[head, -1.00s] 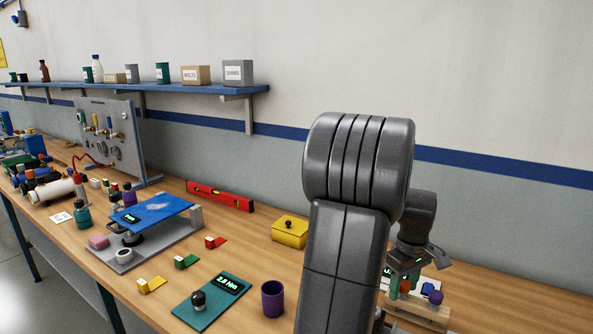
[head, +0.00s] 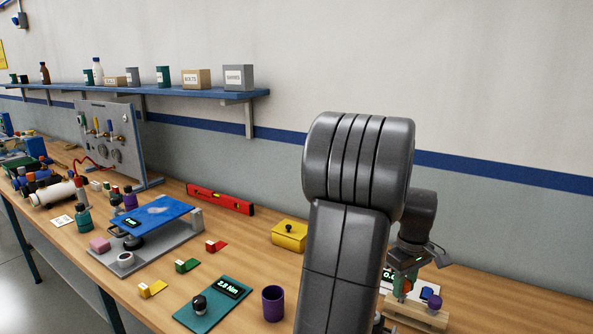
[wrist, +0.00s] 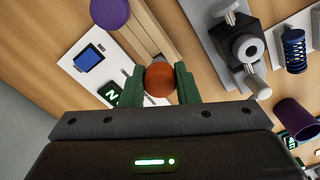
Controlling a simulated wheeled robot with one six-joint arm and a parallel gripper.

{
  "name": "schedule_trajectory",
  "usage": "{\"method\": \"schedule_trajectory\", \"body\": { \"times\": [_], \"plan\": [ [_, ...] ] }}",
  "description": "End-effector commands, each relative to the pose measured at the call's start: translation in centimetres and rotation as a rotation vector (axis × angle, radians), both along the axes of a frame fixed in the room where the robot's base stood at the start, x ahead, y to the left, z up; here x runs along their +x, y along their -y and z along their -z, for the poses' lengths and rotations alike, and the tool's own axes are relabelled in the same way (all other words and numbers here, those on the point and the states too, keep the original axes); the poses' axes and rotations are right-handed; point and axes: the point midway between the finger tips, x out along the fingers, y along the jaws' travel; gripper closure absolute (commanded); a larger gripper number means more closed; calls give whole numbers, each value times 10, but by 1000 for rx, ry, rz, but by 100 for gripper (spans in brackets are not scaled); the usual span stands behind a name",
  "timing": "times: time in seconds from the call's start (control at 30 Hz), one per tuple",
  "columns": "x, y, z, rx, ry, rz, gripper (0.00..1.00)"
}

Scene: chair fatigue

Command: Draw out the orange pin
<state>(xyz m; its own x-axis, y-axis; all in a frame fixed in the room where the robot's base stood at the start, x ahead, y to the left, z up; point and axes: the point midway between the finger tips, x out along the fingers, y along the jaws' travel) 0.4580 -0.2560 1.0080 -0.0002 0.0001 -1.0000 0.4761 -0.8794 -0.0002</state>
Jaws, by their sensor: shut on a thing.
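The orange pin shows a round orange knob (wrist: 160,84) between the green fingers of my gripper (wrist: 160,75) in the wrist view. The fingers are shut on the knob from both sides. The pin's shaft is hidden below the knob, so I cannot tell how deep it sits. A wooden block (wrist: 150,30) lies beyond the knob; it also shows in the head view (head: 418,314). A purple knob (wrist: 110,12) stands on the block near the orange one, and in the head view (head: 434,302) it is right of my gripper (head: 405,287).
A white panel (wrist: 88,68) with a blue patch and green-lit display lies beside the block. A grey fixture (wrist: 243,47), a blue spring (wrist: 294,50) and a purple cup (wrist: 297,118) are at the right of the wrist view. A yellow box (head: 289,236) stands left of my arm.

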Motion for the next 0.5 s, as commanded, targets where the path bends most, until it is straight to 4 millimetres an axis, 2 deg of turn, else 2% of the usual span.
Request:
{"method": "schedule_trajectory", "body": {
  "times": [0.5],
  "plan": [
    [0,0,-20,-1,0,0,92]
  ]
}}
